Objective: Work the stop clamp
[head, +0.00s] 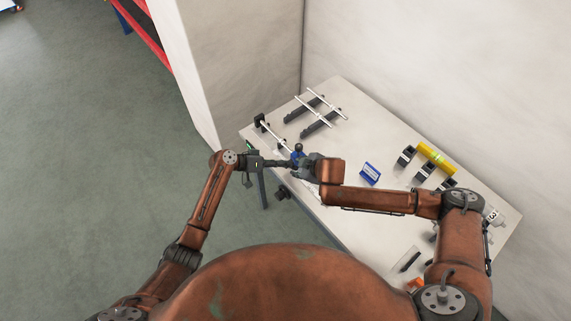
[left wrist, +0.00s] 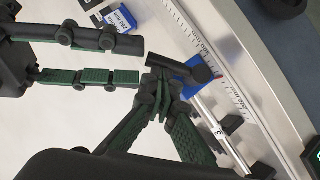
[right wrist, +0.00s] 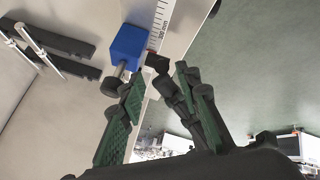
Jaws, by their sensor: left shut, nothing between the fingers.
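The stop clamp is a blue block (head: 297,155) with a dark knob (head: 298,147), beside a white ruler scale. In the left wrist view the block (left wrist: 188,72) has a dark cylindrical handle (left wrist: 170,64) across it. In the right wrist view the block (right wrist: 125,46) shows with a dark knob (right wrist: 110,86) on a metal stem. My left gripper (left wrist: 160,88) is shut and empty, its tips close beside the handle. My right gripper (right wrist: 158,76) is open, its fingers just short of the block. Whether either touches the clamp I cannot tell.
Black stands with two thin rods (head: 322,113) lie at the table's back left. The ruler (left wrist: 216,58) runs along the table edge. Walls stand behind.

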